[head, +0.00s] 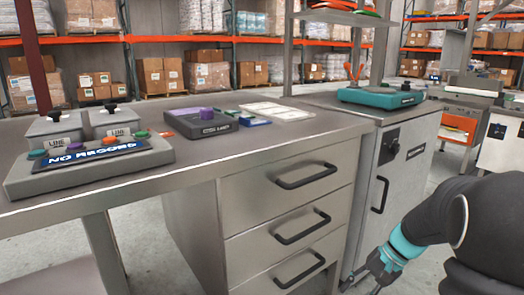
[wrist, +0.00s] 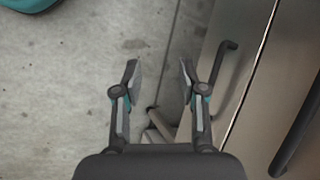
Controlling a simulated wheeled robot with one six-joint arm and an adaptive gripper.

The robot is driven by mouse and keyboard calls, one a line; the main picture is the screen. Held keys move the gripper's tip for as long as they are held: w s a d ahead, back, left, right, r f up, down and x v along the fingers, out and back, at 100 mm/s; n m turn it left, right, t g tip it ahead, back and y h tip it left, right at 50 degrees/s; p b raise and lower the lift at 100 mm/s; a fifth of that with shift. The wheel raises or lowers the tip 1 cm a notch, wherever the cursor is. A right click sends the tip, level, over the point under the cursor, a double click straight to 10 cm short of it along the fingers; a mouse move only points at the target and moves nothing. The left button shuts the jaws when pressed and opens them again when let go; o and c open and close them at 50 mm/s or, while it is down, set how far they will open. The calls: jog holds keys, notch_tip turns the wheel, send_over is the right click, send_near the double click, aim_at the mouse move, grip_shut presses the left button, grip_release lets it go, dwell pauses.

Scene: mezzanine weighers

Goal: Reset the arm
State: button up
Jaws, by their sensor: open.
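My arm reaches in from the right edge in the head view, dark with teal bands. My gripper (head: 370,279) is low at the bottom, beside the cabinet (head: 407,150) with the black handle. In the wrist view my gripper (wrist: 158,78) is open, its two fingers apart with nothing between them. Below it are bare concrete floor and metal cabinet fronts with dark handles (wrist: 232,75). The gripper holds nothing.
A steel bench (head: 240,160) with drawers carries a grey button box (head: 90,165), a dark scale (head: 205,122) and pale trays (head: 277,110). A teal scale (head: 381,97) stands on the cabinet. Racks with boxes line the back.

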jog(key=s+a+r+n+t+h+p, duration=0.1)
jog(key=s+a+r+n+t+h, duration=0.2)
jog(key=s+r, duration=0.5)
jog(key=s+a+r+n+t+h+p, duration=0.2)
jog(key=s+a+r+n+h, duration=0.1)
jog(key=s+r, duration=0.4)
jog(key=s+a, duration=0.1)
jog(key=s, duration=0.2)
jog(key=shift+a+r+n+t+p, duration=0.25)
jog(key=shift+r+n+t+p, duration=0.05)
jog(key=shift+r+t, duration=0.1)
